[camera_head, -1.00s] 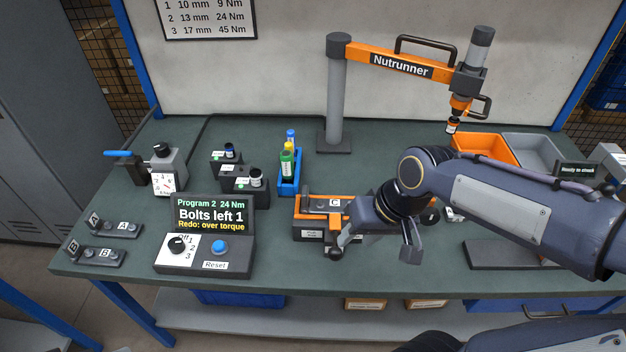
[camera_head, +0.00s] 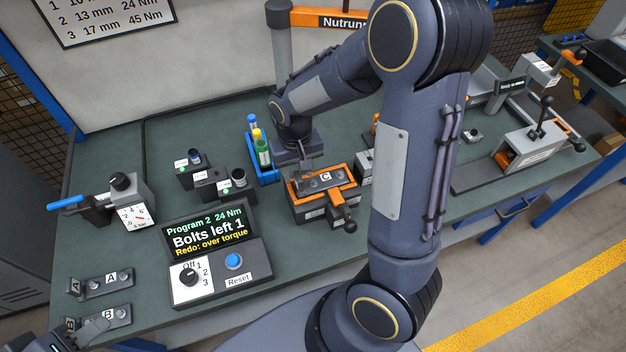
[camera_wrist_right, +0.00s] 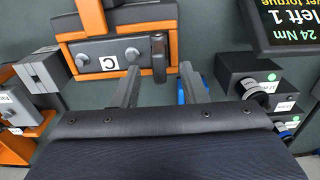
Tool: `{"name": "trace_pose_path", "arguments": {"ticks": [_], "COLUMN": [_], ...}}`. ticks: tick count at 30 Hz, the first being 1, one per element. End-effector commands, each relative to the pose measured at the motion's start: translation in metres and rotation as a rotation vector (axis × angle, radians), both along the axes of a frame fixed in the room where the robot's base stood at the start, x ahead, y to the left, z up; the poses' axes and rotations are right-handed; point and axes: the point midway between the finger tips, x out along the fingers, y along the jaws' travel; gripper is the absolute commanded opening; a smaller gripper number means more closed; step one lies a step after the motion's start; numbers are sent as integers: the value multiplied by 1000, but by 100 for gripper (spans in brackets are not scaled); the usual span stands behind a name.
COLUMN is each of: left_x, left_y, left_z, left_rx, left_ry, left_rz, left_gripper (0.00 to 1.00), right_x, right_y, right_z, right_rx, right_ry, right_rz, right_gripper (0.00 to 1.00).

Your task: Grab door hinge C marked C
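Door hinge C is a dark grey plate (camera_head: 313,184) with a white C label, lying in an orange and grey fixture (camera_head: 318,214) on the bench. In the right wrist view the hinge (camera_wrist_right: 90,60) has its dark knuckle end toward my fingers. My right gripper (camera_head: 300,166) is just above the hinge's far left end. In the right wrist view my right gripper (camera_wrist_right: 160,68) is open, with the knuckle end showing between its fingertips; I cannot tell whether they touch it. A dark part at the lower left edge may be my left gripper (camera_head: 60,342); its fingers are unclear.
Hinges A (camera_head: 100,284) and B (camera_head: 100,320) lie at the bench's left. A control box (camera_head: 220,280) with a display stands left of the fixture. A blue bottle rack (camera_head: 261,170) is close to my right gripper. The nutrunner post (camera_head: 281,50) stands behind.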

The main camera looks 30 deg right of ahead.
Motion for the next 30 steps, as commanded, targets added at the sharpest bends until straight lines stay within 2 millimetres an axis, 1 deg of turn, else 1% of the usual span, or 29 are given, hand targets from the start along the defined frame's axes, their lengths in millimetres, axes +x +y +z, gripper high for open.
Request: {"name": "trace_pose_path", "arguments": {"ticks": [1,3,6,9,14,17,22,24,30], "left_x": [0,0,0,0,0,0,0,0,0], "left_y": [0,0,0,0,0,0,0,0,0], "left_z": [5,5,6,6,6,6,6,6,6], "left_rx": [0,0,0,0,0,0,0,0,0], "left_ry": [0,0,0,0,0,0,0,0,0], "left_rz": [0,0,0,0,0,0,0,0,0], "left_gripper": [36,36,36,36,36,36,36,36,36], "right_x": [-3,-2,-2,-1,-1,-1,-1,-1,-1], "right_y": [0,-1,-1,0,0,0,0,0,0], "right_z": [-7,-19,-28,-31,-31,-31,-31,-31,-30], "right_rx": [-1,-1,-1,1,1,1,1,1,1], "right_ry": [8,5,2,0,-1,-1,-1,-1,-2], "right_rz": [0,0,0,0,0,0,0,0,0], "right_gripper": [39,39,39,39,39,29,6,0,0]}}
